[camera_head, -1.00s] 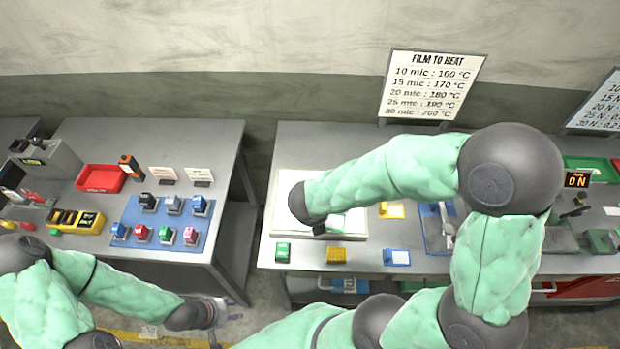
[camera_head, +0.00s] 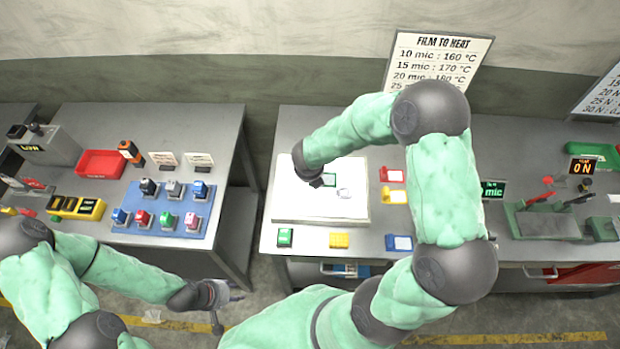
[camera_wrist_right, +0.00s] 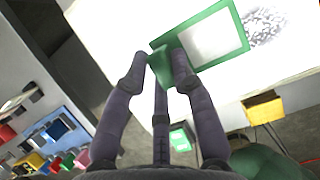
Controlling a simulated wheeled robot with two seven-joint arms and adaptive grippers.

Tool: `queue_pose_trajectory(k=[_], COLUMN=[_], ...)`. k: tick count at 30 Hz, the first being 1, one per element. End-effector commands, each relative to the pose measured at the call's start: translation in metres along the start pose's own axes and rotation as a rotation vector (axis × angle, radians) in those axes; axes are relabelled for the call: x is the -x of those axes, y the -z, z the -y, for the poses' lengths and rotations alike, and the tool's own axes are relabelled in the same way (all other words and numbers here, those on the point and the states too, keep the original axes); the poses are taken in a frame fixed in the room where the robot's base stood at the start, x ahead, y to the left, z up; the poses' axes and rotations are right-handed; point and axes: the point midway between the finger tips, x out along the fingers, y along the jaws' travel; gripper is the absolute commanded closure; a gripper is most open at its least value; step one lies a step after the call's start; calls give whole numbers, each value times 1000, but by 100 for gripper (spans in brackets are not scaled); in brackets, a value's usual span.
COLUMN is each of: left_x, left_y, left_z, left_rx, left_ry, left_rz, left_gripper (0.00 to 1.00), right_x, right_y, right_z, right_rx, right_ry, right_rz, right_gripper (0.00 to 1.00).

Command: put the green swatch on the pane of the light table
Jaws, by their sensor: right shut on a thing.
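The green swatch (camera_head: 330,180) is a flat card with a green frame, pale centre and green tab. My right gripper (camera_head: 318,183) is shut on the tab. In the right wrist view the fingertips (camera_wrist_right: 161,66) pinch it, and the swatch (camera_wrist_right: 240,28) extends beyond them over the white pane. The light table (camera_head: 290,207) is a broad white box; the swatch is over the middle of its pane. I cannot tell whether it touches the pane. My left gripper (camera_head: 222,298) is low in front of the tables, fingers apart and empty.
A crumpled silvery piece (camera_head: 345,194) lies on the pane beside the swatch. Red (camera_head: 392,175), yellow (camera_head: 397,196) and blue (camera_head: 399,243) swatches are to the right. A green block (camera_head: 285,237) and a yellow block (camera_head: 339,240) stand at the front edge.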

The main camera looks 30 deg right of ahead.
Motion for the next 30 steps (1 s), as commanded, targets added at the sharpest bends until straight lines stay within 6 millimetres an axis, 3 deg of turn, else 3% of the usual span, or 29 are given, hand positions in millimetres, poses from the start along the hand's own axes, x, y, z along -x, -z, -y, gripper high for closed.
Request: queue_pose_trajectory(k=[8,15,26,27,29,30], left_x=[-2,-9,-12,-12,-11,-11], left_y=[0,0,1,1,0,1], left_z=[1,3,4,4,4,4], left_rx=[0,0,0,0,0,0], left_ry=[0,0,0,0,0,0], left_rz=[0,0,0,0,0,0], left_gripper=[60,60,60,60,60,60], right_x=[-19,-46,-49,-49,-48,-48], right_y=[-5,6,7,7,7,7], right_z=[-2,-2,-3,-2,-2,-2], right_rx=[-1,0,-1,-1,-1,-1], right_ry=[1,1,0,0,0,0], right_rz=[-1,0,1,1,0,0], right_gripper=[99,99,99,68,51,50])
